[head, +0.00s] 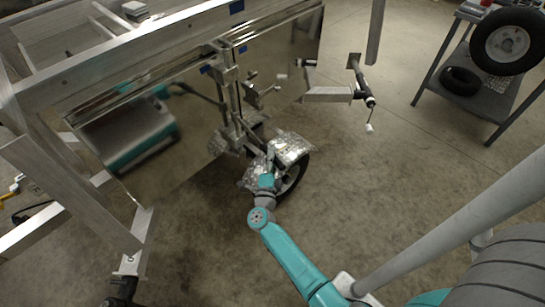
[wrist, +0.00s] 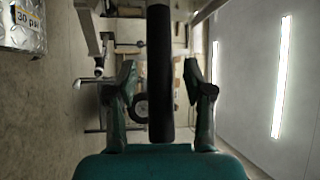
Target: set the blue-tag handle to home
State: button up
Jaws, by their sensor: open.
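My gripper (wrist: 158,82) is open in the wrist view, one finger on each side of a dark, thick bar (wrist: 160,60). I cannot tell whether the fingers touch it or what the bar belongs to. In the head view my gripper (head: 269,160) is small, by the silver fender and wheel. Blue tags show on the trailer's frame: one on the upper beam (head: 237,6), one right of the post (head: 243,49) and one left of it (head: 205,69). A crank-like handle with a pale grip (head: 281,77) is beside the post. I cannot tell which handle carries the blue tag.
The trailer frame (head: 130,52) fills the upper left. A silver fender (head: 291,147) stands close to my gripper; a "30 psi" label (wrist: 28,17) shows on silver metal. A jack with a crank (head: 362,82) stands right of the trailer. A grey cart (head: 482,100) holds tyres. Floor at centre right is clear.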

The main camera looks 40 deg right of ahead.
jog(key=shift+w+d, duration=0.25)
jog(key=shift+d, duration=0.1)
grip_shut()
